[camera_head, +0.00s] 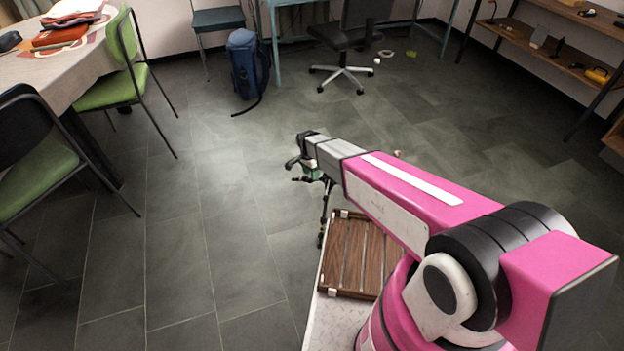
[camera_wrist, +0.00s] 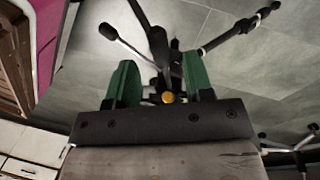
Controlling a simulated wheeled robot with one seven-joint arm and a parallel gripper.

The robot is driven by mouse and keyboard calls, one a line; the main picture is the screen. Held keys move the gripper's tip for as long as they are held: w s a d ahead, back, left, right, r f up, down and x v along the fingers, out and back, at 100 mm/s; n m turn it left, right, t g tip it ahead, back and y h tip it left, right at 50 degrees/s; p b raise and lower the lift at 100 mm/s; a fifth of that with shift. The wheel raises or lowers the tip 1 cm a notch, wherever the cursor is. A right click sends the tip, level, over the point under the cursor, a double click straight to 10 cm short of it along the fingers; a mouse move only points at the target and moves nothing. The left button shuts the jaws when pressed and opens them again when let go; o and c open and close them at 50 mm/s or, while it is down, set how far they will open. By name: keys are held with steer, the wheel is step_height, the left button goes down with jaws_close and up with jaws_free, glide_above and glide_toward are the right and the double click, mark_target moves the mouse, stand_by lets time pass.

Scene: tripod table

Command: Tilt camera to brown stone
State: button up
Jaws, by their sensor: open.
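A black tripod (camera_head: 324,213) stands on the floor just beyond the end of my arm; its top is partly hidden by my gripper (camera_head: 311,168). A dark head with a handle-like part (camera_head: 292,162) shows there, too small to tell the camera apart. In the wrist view, my gripper (camera_wrist: 161,88) has its two green fingers apart. Dark tripod parts (camera_wrist: 160,45) and a small orange-yellow knob (camera_wrist: 168,97) lie between or just beyond them; contact cannot be told. A tiny pale brownish thing (camera_head: 397,153) lies on the floor beyond my arm; whether it is the brown stone is unclear.
A slatted wooden crate (camera_head: 348,254) sits beside my arm's base. A blue backpack (camera_head: 247,63), an office chair (camera_head: 343,72) and a shelf (camera_head: 548,52) stand farther back. A table (camera_head: 42,72) with green chairs (camera_head: 98,92) is at left. The floor between is clear.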

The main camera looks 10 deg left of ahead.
steer(key=shift+s+d+f, duration=0.1)
steer(key=shift+d+f, duration=0.05)
steer(key=shift+f, duration=0.75)
steer(key=shift+s+d+f, duration=0.1)
steer(key=shift+f, duration=0.8)
jaws_close()
steer(key=shift+a+f, duration=0.1)
steer(key=shift+f, duration=0.2)
jaws_free()
steer(key=shift+r, duration=0.1)
